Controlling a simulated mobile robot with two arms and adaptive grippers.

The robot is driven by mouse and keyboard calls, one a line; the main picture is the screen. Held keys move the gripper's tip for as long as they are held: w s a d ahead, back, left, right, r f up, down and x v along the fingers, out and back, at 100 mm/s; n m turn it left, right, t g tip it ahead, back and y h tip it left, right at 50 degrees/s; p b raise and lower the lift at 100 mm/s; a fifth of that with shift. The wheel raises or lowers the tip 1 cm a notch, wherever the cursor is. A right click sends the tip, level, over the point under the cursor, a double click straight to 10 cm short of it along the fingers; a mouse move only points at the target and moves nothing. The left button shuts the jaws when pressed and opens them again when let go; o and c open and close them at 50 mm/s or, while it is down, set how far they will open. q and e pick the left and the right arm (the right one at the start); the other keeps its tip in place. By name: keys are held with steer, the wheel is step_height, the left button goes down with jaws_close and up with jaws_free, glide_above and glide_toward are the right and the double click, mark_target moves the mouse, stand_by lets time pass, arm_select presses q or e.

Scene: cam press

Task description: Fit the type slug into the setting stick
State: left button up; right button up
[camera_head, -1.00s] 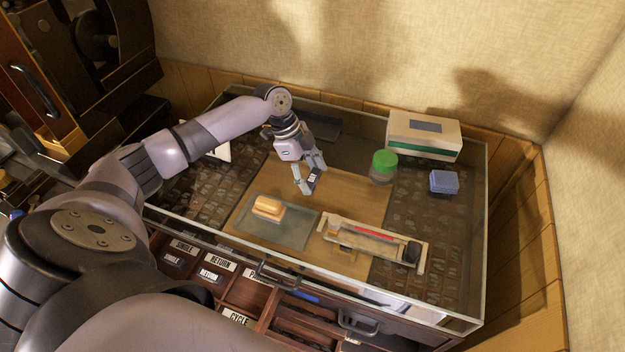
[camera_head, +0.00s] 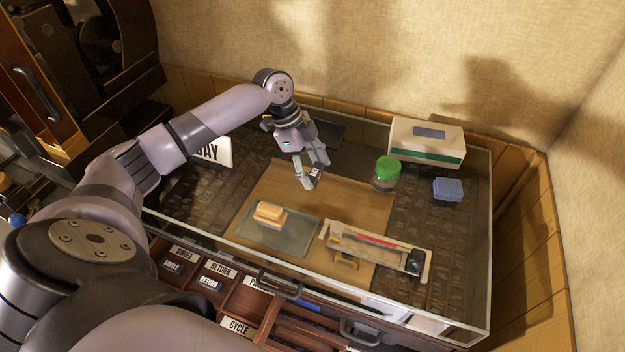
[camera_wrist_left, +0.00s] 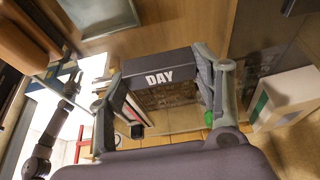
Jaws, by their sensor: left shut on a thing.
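My left gripper (camera_head: 314,172) is shut on the type slug (camera_wrist_left: 160,78), a dark block with white DAY lettering, held level between both fingers in the left wrist view. In the head view the slug is tiny and its lettering is unreadable. The gripper is above the back part of the wooden board (camera_head: 345,195). The setting stick (camera_head: 375,249) lies at the board's front right, apart from the gripper. It is a long pale tray with a red strip inside and a dark block at its right end. A dark jointed shape in the left wrist view may be my right arm; its gripper is unclear.
An orange block (camera_head: 269,213) sits on a grey plate (camera_head: 290,243) left of the stick. A green-lidded jar (camera_head: 386,172), blue block (camera_head: 447,189) and white box (camera_head: 427,141) stand to the right. Low clear walls edge the case. Labelled drawers (camera_head: 215,280) are in front.

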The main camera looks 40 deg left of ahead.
mark_target(313, 171)
arm_select(q)
step_height(313, 171, up, 16)
steer(key=b, duration=0.3)
steer(key=s+d+f+n+t+y+b, duration=0.2)
steer(key=s+d+f+n, duration=0.4)
steer(key=d+f+n, duration=0.4)
steer(key=d+n+t+y, duration=0.1)
steer(key=d+n+y, duration=0.1)
steer(key=d+n, duration=0.2)
steer(key=shift+s+f+n+t, duration=0.3)
steer(key=shift+s+f+n, duration=0.05)
steer(key=shift+n, duration=0.35)
